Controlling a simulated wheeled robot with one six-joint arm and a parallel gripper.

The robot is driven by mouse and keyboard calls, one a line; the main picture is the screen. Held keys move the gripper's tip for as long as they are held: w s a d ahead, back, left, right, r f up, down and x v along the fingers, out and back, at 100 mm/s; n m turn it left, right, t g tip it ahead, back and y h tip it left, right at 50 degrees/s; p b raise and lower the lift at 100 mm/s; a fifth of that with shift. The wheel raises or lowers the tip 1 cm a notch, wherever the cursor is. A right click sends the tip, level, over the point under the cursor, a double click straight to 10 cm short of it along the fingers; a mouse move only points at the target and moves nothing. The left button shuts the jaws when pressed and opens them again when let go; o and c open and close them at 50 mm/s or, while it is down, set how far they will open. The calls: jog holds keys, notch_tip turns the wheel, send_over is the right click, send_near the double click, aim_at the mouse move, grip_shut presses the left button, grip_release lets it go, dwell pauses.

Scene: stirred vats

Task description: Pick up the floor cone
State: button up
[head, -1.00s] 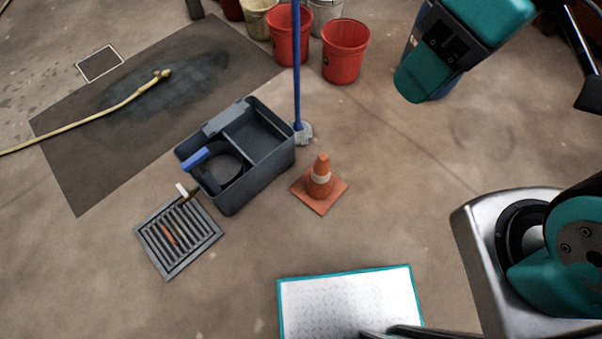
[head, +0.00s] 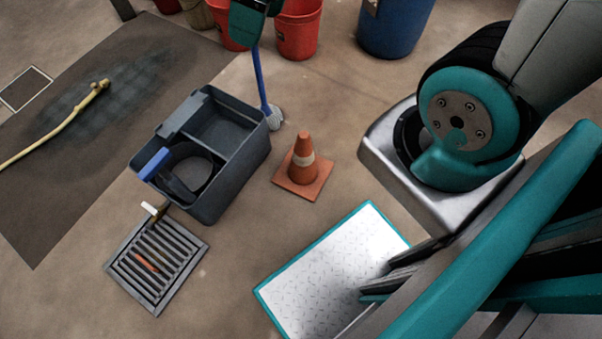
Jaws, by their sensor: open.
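The floor cone (head: 302,160) is orange with a pale band and a square orange base. It stands upright on the concrete floor near the middle of the head view, fully visible and apart from the things around it. My gripper's fingers do not show in the head view. A dark teal part, seemingly of my arm, shows at the top edge, up and left of the cone in the picture. Nothing touches the cone.
A grey divided mop bucket (head: 232,185) stands just left of the cone, with a blue-handled brush (head: 258,85) beside it. A floor drain grate (head: 158,262) lies lower left. Red buckets (head: 297,30) and a blue barrel (head: 392,25) stand behind. Floor right of the cone is clear.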

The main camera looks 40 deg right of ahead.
jog(key=w+d+f+b, duration=0.25)
jog(key=f+b, duration=0.25)
jog(key=f, duration=0.3)
jog(key=w+d+f+b, duration=0.2)
jog(key=d+f+b, duration=0.15)
jog(key=f, duration=0.35)
jog(key=w+d+f+b, duration=0.2)
jog(key=d+f+b, duration=0.1)
jog(key=f+b, duration=0.4)
jog(key=n+t+h+b, duration=0.1)
jog(key=h+b, duration=0.1)
jog(key=b, duration=1.1)
send_near(305, 134)
jog(key=b+x, duration=0.2)
jog(key=b, duration=0.1)
jog(key=b+x, duration=0.3)
jog(key=b, duration=0.1)
jog(key=shift+a+f, duration=0.25)
jog(key=shift+a, duration=0.05)
jog(key=b+x, duration=0.2)
jog(key=x, duration=0.1)
jog(key=b+x, duration=0.3)
jog(key=shift+d, duration=0.25)
jog(key=shift+r, duration=0.1)
jog(key=shift+c, duration=0.3)
jog(key=c, duration=1.5)
